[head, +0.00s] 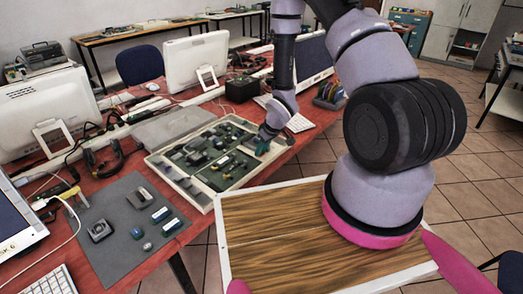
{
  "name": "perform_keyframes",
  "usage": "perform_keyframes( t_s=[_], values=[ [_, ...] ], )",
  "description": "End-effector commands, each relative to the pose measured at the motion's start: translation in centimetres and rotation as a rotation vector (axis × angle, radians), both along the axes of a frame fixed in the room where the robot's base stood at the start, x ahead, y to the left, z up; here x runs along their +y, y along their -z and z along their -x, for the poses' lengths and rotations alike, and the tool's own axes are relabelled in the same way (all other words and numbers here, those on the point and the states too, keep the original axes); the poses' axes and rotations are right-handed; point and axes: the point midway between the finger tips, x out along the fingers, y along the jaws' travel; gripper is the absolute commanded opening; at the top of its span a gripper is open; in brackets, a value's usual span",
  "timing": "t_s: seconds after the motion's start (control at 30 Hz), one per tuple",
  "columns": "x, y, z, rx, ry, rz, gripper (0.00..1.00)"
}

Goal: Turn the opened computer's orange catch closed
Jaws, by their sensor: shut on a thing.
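The opened computer (150,162) is a shallow beige case lying flat on the red bench, with green circuit boards inside. My gripper (261,149) reaches down from above at the case's right end, by the far right corner. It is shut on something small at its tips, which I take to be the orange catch. The catch itself cannot be made out; the fingers hide it, and the view is small there. How far the catch is turned cannot be told.
A grey mat (103,255) with several small parts lies left of the case. A grey cover panel (172,127) lies behind it. Monitors (45,110), a keyboard (299,123) and cables crowd the bench. A wooden board (275,240) is in front.

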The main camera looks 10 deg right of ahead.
Motion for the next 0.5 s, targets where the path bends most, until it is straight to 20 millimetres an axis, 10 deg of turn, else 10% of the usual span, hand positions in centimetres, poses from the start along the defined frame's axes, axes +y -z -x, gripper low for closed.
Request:
perform_keyframes(
  t_s=[0.5],
  values=[
    [0.00,-0.03,-0.11,-0.002,-0.056,-0.001,0.00]
  ],
)
